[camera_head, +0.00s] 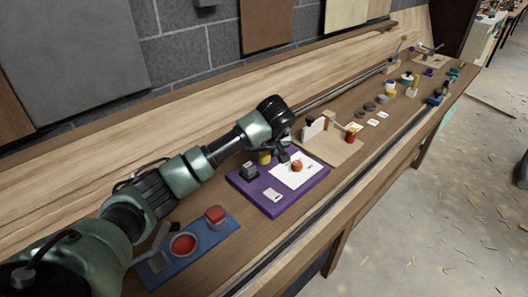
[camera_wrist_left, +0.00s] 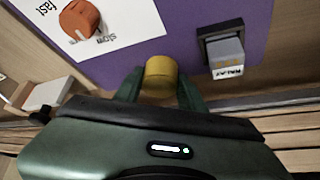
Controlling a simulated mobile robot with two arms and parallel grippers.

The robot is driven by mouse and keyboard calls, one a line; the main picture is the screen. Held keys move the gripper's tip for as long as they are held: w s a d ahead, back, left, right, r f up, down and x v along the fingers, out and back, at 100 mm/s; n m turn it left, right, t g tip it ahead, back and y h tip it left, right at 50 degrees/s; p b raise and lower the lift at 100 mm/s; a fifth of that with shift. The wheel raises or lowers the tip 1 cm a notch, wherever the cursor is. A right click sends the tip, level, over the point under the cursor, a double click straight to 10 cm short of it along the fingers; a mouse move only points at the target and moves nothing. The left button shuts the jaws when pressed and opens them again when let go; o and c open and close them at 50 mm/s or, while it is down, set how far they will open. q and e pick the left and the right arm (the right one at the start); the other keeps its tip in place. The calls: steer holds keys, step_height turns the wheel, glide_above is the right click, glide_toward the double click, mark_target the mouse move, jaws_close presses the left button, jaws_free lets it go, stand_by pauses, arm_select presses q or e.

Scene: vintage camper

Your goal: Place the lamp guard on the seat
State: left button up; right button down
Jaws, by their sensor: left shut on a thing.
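A yellow cylinder, which I take to be the lamp guard (camera_wrist_left: 160,72), sits between the two dark green fingers of my left gripper (camera_wrist_left: 160,88) in the left wrist view. The gripper is shut on it. In the head view the yellow piece (camera_head: 264,157) shows at the back edge of the purple board (camera_head: 316,184), below my left gripper (camera_head: 277,153). The cylinder looks upright over or on the board; I cannot tell whether it touches. No separate seat can be made out; the spot under the cylinder is hidden. My right gripper is not in view.
A relay block (camera_wrist_left: 224,58) stands close to the right of the cylinder in the wrist view. An orange knob (camera_wrist_left: 78,20) on a white fast/slow card lies to the left. A blue board (camera_head: 199,246) with red parts is nearer; a wooden board (camera_head: 333,150) stands beyond.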

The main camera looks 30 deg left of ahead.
arm_select(q)
steer(key=shift+f, duration=0.1)
steer(key=o, duration=1.3)
steer(key=shift+o, duration=0.2)
steer(key=b+v, duration=0.1)
steer(key=v, duration=1.1)
steer(key=shift+b, duration=0.35)
